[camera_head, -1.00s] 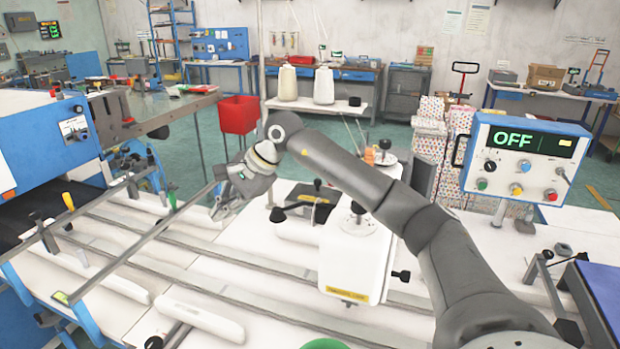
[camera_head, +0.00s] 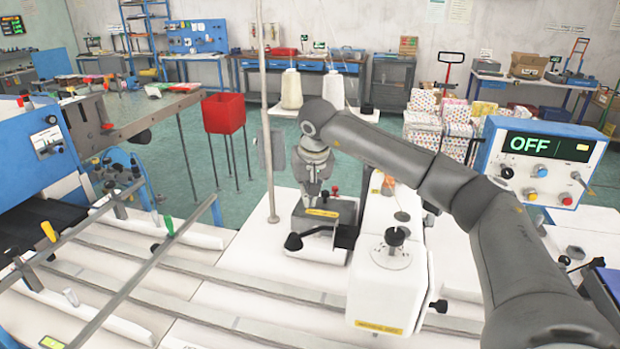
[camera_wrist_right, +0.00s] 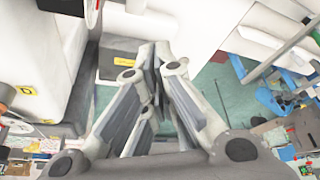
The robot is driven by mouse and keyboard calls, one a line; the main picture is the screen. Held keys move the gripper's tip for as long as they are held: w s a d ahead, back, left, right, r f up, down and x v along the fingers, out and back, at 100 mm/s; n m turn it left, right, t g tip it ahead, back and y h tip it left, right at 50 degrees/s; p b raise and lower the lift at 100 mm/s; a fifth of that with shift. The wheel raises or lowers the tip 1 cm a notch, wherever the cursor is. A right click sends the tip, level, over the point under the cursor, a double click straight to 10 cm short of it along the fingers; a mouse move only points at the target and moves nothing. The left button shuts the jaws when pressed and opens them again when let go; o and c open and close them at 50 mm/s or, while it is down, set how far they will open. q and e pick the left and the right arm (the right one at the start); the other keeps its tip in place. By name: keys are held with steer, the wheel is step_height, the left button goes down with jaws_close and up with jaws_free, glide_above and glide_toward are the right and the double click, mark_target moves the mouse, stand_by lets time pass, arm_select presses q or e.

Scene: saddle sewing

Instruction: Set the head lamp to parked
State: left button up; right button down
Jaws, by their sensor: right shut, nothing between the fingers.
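The white sewing head (camera_head: 388,285) stands in the middle of the head view, with a dark knob on top and a yellow label low on its front. A grey block (camera_head: 322,232) with a yellow label and a black ball-ended lever (camera_head: 294,242) sits just left of it. I cannot tell which part is the head lamp. My right gripper (camera_head: 313,192) is shut and empty, pointing down at the block's back part; I cannot tell whether it touches. In the right wrist view its fingers (camera_wrist_right: 157,62) meet in front of the grey block (camera_wrist_right: 118,62). My left gripper is out of view.
A blue-framed control panel (camera_head: 540,160) reads OFF at the right. White thread cones (camera_head: 291,90) stand behind. A red bin (camera_head: 224,113) is at the back left. Long metal rails (camera_head: 200,272) cross the white table at the left front.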

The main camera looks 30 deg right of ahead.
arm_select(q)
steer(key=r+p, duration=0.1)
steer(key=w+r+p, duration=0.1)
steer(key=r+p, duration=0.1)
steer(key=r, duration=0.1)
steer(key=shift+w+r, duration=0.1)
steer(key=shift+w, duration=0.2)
arm_select(e)
steer(key=f, duration=0.1)
steer(key=s+f, duration=0.1)
steer(key=f, duration=0.1)
steer(key=a+f, duration=0.1)
steer(key=shift+s+f, duration=0.35)
steer(key=shift+s, duration=0.05)
steer(key=shift+s, duration=0.15)
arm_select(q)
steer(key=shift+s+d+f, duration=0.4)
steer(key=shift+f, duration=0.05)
arm_select(e)
steer(key=shift+s+a+n, duration=0.1)
steer(key=shift+s+n, duration=0.15)
steer(key=shift+n, duration=0.25)
